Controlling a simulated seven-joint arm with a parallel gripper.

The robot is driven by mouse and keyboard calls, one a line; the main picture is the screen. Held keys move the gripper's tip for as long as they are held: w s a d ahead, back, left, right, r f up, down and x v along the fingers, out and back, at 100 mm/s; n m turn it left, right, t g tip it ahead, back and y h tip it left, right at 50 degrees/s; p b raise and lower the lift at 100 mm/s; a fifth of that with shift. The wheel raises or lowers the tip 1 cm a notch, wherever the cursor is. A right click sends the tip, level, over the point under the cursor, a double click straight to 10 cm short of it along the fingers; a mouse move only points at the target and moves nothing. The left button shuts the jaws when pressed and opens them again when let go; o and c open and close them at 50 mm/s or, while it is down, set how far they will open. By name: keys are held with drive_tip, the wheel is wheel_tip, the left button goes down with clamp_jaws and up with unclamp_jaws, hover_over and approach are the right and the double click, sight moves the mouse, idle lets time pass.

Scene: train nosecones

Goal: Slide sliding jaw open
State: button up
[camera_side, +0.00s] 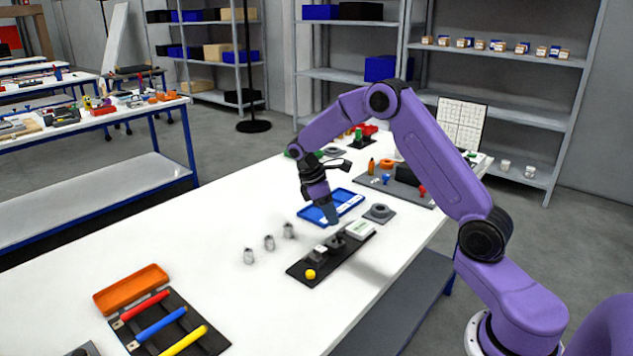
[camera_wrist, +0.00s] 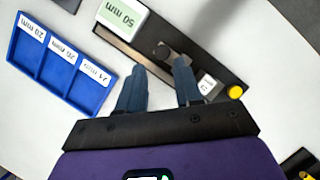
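The black vise-like fixture (camera_side: 300,268) lies on the white table. On it are a dark jaw block (camera_side: 337,241), a small white-topped block (camera_side: 320,250), a yellow knob (camera_side: 310,274) at the near end and a white readout block at the far end, marked 50 mm in the wrist view (camera_wrist: 122,17). Which block slides is not clear. My gripper (camera_side: 332,222) is just above the dark block, pointing down. In the wrist view my gripper (camera_wrist: 158,75) is open and empty, its fingertips beside the dark block (camera_wrist: 172,52); contact cannot be told.
Three grey metal nosecones (camera_side: 269,242) stand left of the fixture. A blue tray (camera_side: 331,207) with labelled compartments lies behind it. A grey plate with a round part (camera_side: 379,213) is at the right. An orange tray (camera_side: 131,289) and coloured handles lie at front left.

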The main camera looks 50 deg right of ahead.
drive_tip(key=v, duration=1.1)
drive_tip(key=shift+r, duration=0.2)
drive_tip(key=shift+a, duration=0.1)
drive_tip(key=s+a+r+n+t+y, duration=0.1)
drive_tip(key=s+a+r+n+t, duration=0.15)
drive_tip(key=s+a, duration=1.25)
drive_tip(key=s+f+n+y, duration=0.1)
drive_tip(key=s+f, duration=0.3)
drive_tip(key=s, duration=1.7)
drive_tip(key=shift+s+a+t+y, duration=0.25)
drive_tip(key=shift+t+y, duration=0.2)
drive_tip(key=shift+y, duration=0.35)
